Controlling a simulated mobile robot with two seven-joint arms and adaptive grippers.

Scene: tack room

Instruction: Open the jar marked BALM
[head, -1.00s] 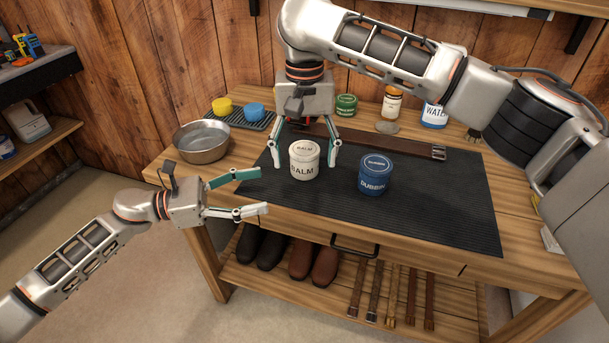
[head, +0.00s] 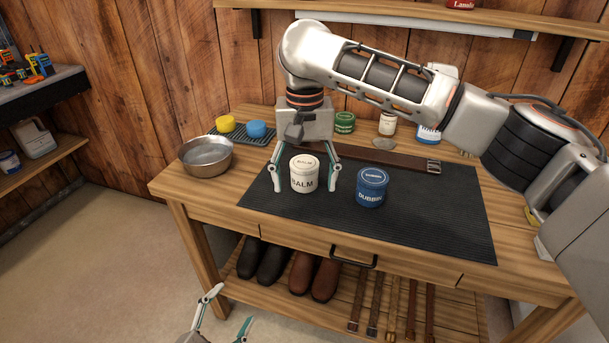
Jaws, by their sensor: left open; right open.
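The white jar marked BALM (head: 304,178) stands upright on the black ribbed mat (head: 430,215) with its white lid on. My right gripper (head: 305,186) reaches down from above and behind the jar. It is open, with one finger on each side of the jar; a gap shows at the left finger, and whether the right one touches is hard to tell. My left gripper (head: 225,312) is open and empty at the bottom edge of the view, low in front of the bench and away from the jar. Most of its arm is out of view.
A blue DUBBIN jar (head: 372,190) stands right of the BALM jar. A brown strap (head: 390,160) lies behind. The mat's front is clear.

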